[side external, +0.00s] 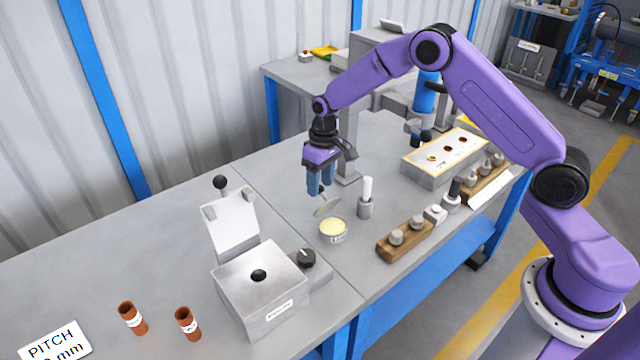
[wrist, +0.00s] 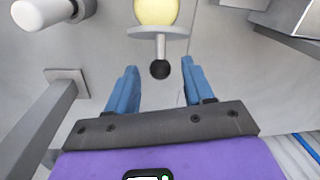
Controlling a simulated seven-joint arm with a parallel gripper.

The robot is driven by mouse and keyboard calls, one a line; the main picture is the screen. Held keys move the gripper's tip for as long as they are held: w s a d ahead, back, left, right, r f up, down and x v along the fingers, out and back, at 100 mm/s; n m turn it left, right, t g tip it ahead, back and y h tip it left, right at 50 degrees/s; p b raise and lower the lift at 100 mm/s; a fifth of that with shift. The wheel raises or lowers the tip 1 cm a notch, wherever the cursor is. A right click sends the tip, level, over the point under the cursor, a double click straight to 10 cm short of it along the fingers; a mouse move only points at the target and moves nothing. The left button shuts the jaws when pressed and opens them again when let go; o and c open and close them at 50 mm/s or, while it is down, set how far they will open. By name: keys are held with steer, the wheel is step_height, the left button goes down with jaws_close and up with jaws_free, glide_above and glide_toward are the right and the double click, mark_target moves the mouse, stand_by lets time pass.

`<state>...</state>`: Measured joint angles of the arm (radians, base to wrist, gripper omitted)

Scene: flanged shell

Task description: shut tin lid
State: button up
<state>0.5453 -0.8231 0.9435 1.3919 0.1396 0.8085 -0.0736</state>
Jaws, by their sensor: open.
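The small round tin (side external: 332,231) stands on the bench, showing pale yellow contents and a label on its side. Its grey lid (side external: 327,206) stands open, tilted up at the tin's far side. In the wrist view, the yellow contents (wrist: 156,10) show at the top, with the lid (wrist: 158,32) nearly edge-on below. A stem with a dark ball knob (wrist: 160,69) sticks out from the lid. My gripper (side external: 320,191) is open just above and behind the lid, blue fingers pointing down. In the wrist view the knob appears between the fingertips; contact cannot be told.
A white-topped cylinder in a grey holder (side external: 366,198) and a grey post (side external: 347,165) stand close right of my gripper. A grey box with an open flap (side external: 258,285) stands left of the tin. A wooden block with knobs (side external: 405,240) lies to the right. Bench front-left holds brown tubes (side external: 132,318).

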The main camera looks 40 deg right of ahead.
steer(key=shift+a+f, duration=0.1)
steer(key=shift+f, duration=0.45)
jaws_close()
